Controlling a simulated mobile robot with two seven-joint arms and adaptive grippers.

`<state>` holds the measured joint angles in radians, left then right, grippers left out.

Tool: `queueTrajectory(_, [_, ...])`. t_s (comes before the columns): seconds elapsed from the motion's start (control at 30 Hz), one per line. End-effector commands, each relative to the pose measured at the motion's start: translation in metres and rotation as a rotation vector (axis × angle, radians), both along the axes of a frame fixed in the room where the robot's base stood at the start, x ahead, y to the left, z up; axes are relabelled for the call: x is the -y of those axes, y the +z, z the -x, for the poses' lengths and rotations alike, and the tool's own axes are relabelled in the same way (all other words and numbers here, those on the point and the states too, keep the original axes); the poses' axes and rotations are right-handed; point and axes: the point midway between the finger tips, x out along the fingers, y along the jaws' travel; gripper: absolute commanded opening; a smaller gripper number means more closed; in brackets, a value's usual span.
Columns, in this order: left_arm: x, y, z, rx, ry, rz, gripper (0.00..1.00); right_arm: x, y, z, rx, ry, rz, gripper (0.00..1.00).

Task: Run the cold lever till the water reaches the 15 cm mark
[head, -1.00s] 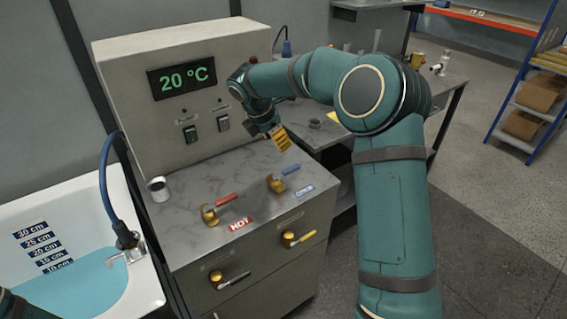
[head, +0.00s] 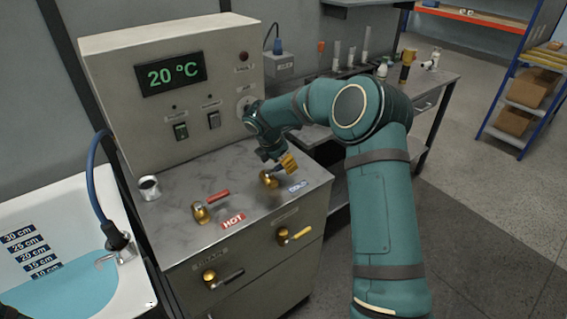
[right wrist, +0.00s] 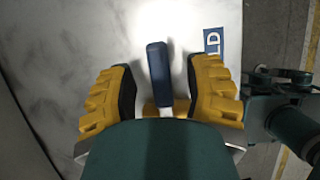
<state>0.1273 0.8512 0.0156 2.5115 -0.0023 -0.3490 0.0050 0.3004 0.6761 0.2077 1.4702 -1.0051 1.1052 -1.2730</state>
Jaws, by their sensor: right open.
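The cold lever has a brass base (head: 268,180) and a blue handle, beside the partly covered COLD label (head: 298,187). My right gripper (head: 286,164) is at this handle. In the right wrist view the blue handle (right wrist: 158,75) stands between the two open yellow fingers, with a gap on each side. The tub (head: 75,195) holds blue water (head: 75,291). Its surface meets the wall around the 10 cm label (head: 47,271), below the 15 cm label (head: 40,260). The spout (head: 106,259) shows no clear stream.
The red hot lever (head: 217,196) stands left of the cold one, by the HOT label (head: 233,221). A metal cup (head: 149,188) is near the tub. The drain lever (head: 224,278) and another yellow-handled lever (head: 296,236) jut from the cabinet front. The display (head: 171,74) reads 20 °C.

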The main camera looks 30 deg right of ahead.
Motion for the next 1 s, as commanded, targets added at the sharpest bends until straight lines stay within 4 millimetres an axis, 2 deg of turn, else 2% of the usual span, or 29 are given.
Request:
queueTrajectory(0.13, [0.0, 0.0, 0.0, 0.0, 0.0, 0.0, 0.56, 0.0, 0.0, 0.0, 0.0, 0.0, 0.0, 0.5])
queueTrajectory(0.17, [0.0, 0.0, 0.0, 0.0, 0.0, 0.0, 0.56, 0.0, 0.0, 0.0, 0.0, 0.0, 0.0, 0.53])
queueTrajectory(0.3, [0.0, 0.0, 0.0, 0.001, 0.0, 0.0, 0.56, 0.0, 0.0, 0.0, 0.0, 0.0, 0.0, 0.04])
queueTrajectory(0.33, [0.0, 0.0, 0.0, 0.001, 0.0, 0.0, 0.56, 0.0, 0.0, 0.0, 0.0, 0.0, 0.0, 0.0])
queueTrajectory(0.77, [0.0, 0.001, 0.0, 0.0, 0.0, 0.0, 0.56, 0.0, 0.0, 0.001, -0.003, -0.014, 0.0, 0.0])
queueTrajectory(1.0, [0.0, 0.01, 0.001, -0.003, 0.0, 0.0, 0.56, 0.0, 0.0, 0.007, -0.004, -0.107, 0.0, 0.0])
